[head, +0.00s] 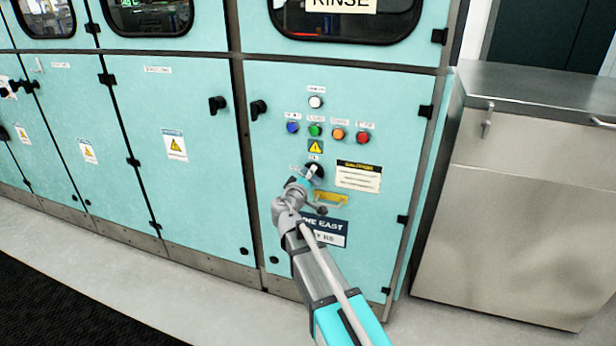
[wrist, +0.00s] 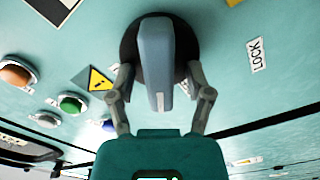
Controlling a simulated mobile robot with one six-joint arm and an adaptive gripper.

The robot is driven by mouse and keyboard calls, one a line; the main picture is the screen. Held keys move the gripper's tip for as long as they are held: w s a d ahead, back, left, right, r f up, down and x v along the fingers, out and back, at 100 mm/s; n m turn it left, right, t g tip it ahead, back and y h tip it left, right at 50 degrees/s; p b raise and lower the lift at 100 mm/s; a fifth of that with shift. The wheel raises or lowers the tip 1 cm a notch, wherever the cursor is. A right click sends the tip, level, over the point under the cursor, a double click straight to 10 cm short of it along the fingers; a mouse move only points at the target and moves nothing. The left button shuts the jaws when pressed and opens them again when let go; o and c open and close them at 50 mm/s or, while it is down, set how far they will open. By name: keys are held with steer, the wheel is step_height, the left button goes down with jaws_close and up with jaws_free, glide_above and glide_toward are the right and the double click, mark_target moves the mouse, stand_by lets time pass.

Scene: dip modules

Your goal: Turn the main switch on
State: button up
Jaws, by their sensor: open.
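The main switch (wrist: 155,50) is a grey-blue bar-shaped knob on a round black base on the turquoise cabinet panel. In the wrist view the bar runs up and down the picture. My gripper (wrist: 159,72) is open, with one finger on each side of the knob. Small gaps seem to show between the fingers and the bar. In the head view my gripper (head: 307,180) is right at the switch (head: 317,168), on the panel below the yellow warning triangle, and partly covers it. The switch's marked position cannot be read.
Above the switch are a white button (head: 316,102) and a row of blue (head: 292,127), green (head: 315,130), orange (head: 338,134) and red (head: 362,137) buttons. A yellow handle-like part (head: 331,198) is just below. A steel cabinet (head: 530,190) stands at the right.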

steer(key=shift+c, duration=0.3)
jaws_close()
steer(key=shift+m, duration=0.5)
steer(key=m, duration=0.4)
steer(key=shift+d+r+m, duration=0.15)
steer(key=shift+m, duration=0.15)
steer(key=m, duration=0.6)
steer(key=shift+s+d, duration=0.1)
steer(key=shift+d, duration=0.05)
